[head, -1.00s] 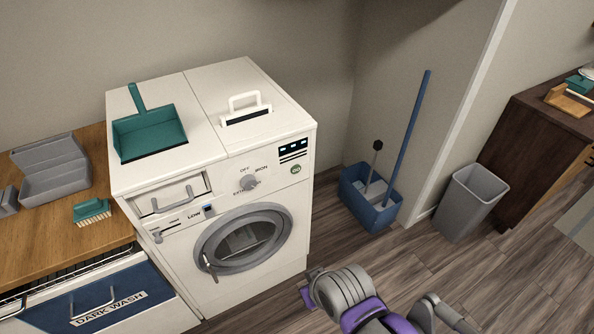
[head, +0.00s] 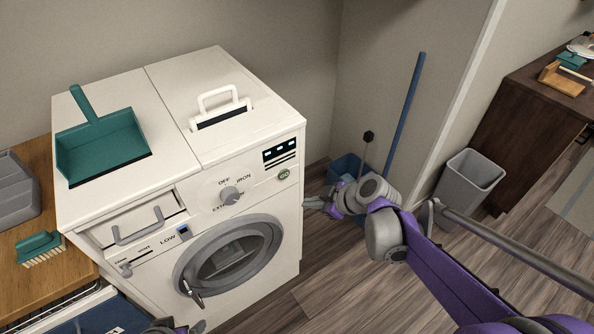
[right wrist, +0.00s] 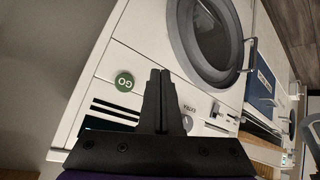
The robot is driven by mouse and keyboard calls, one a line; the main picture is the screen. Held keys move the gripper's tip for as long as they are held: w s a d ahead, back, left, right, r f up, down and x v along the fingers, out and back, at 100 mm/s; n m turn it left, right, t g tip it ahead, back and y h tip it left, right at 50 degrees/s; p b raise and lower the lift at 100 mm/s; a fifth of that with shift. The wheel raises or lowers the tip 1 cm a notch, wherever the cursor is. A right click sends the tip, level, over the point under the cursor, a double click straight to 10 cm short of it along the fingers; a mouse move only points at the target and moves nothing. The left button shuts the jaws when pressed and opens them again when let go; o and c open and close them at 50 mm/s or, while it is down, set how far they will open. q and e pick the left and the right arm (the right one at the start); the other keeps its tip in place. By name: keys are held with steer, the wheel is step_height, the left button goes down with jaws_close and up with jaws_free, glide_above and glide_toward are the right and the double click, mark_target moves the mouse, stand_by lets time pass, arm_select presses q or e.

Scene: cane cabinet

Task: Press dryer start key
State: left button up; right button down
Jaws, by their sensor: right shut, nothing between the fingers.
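The white dryer (head: 270,235) stands left of centre in the head view. Its start key is a small round green button marked GO (head: 284,174), below the display panel (head: 281,150). The GO key also shows in the right wrist view (right wrist: 124,81), left of the fingertips. My right gripper (head: 306,204) is shut and empty, beside the dryer's front right edge and lower than the key in the head view. Its closed black fingers (right wrist: 160,72) show in the right wrist view. Part of what looks like my left gripper (head: 180,328) shows at the bottom edge; its fingers are unclear.
A grey knob (head: 231,196) and round door (head: 230,256) are on the dryer's front. A teal dustpan (head: 104,146) lies on top. A blue bucket (head: 346,167) with a blue pole and a grey bin (head: 467,180) stand right, partly behind my arm.

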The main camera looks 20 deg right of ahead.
mark_target(284, 175)
steer(key=shift+d, duration=0.15)
steer(key=w+a, duration=0.3)
steer(key=w, duration=0.5)
steer(key=shift+w+b, duration=0.2)
steer(key=shift+b, duration=0.15)
steer(key=shift+w, duration=0.15)
stand_by(2.0)
steer(key=shift+w+a, duration=0.15)
steer(key=shift+w, duration=0.1)
